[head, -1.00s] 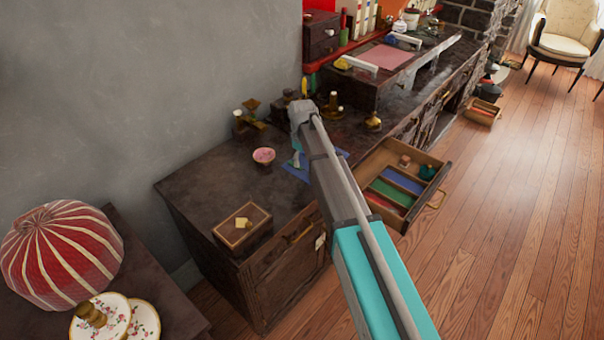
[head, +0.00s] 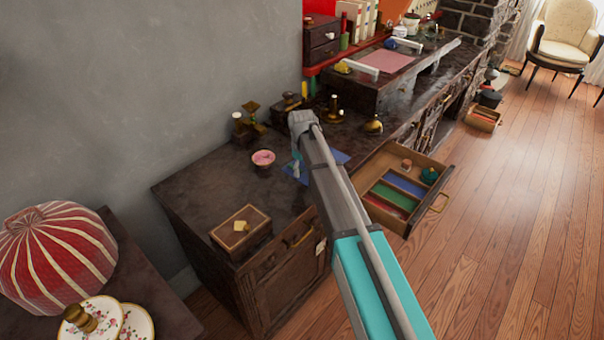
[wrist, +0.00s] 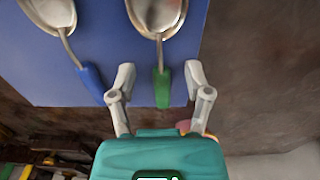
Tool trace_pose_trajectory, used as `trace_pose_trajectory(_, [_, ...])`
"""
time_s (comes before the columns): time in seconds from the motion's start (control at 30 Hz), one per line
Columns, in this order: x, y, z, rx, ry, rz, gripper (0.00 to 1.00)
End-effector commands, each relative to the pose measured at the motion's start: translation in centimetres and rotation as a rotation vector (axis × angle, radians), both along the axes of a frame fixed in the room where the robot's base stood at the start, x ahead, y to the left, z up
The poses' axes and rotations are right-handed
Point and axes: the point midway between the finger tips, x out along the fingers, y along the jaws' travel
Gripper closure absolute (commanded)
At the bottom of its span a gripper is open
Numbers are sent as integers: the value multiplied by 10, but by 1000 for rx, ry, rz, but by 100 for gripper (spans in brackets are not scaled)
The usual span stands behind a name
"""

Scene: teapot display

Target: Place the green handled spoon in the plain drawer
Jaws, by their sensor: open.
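The green-handled spoon (wrist: 161,88) lies on a blue mat (wrist: 110,40) in the wrist view, its metal bowl toward the top edge. My gripper (wrist: 160,75) is open, with one finger on each side of the green handle. A blue-handled spoon (wrist: 90,80) lies to the left, its handle just outside the left finger. In the head view my arm hides the fingers and the spoons; part of the mat (head: 335,156) shows. An open drawer (head: 447,178) with coloured compartments stands right of my arm. I cannot tell whether it is the plain drawer.
A pink bowl (head: 263,158) and a wooden box (head: 240,228) stand on the dark cabinet top (head: 200,185). Brass items (head: 333,110) stand behind my gripper. Another open drawer (head: 484,118) is farther back near the floor. The wooden floor (head: 510,230) at right is clear.

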Motion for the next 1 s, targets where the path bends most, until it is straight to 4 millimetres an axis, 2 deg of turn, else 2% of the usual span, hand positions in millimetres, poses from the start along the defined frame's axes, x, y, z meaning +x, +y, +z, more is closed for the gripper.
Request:
trace_pose_trajectory(0.07, [0, 0, 0, 0, 0, 0, 36])
trace_pose_trajectory(0.1, [0, 0, 0, 0, 0, 0, 39])
trace_pose_trajectory(0.43, [0, 0, 0, 0, 0, 0, 100])
trace_pose_trajectory(1.0, [0, 0, 6, 0, 0, 0, 100])
